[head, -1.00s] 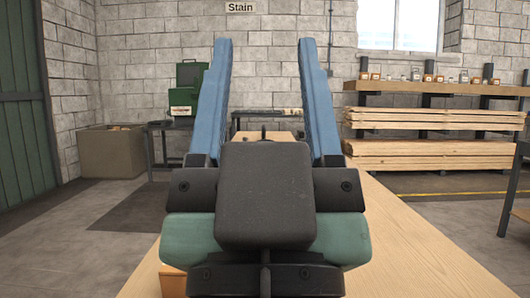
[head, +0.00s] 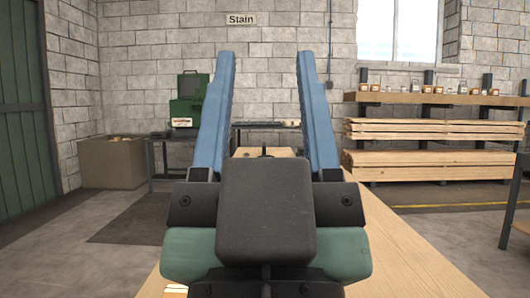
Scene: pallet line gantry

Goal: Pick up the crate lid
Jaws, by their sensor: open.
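My gripper (head: 265,55) is open, with two long blue fingers spread apart and pointing away from me over the table. Nothing shows held between them. A pale wooden piece (head: 284,152), which looks like the crate lid, shows in the gap between the fingers, beyond the dark gripper body. A small dark upright part stands at its middle, perhaps a handle. The gripper body hides most of this piece, so I cannot tell its full shape or whether the fingers touch it.
The wooden table top (head: 395,250) runs beneath the arm, with its right side bare. Behind stand a dark bench (head: 262,126), a green box (head: 188,113) and a brown bin (head: 111,162). Stacked planks (head: 432,158) lie on a rack at right. A dark table edge shows at far right.

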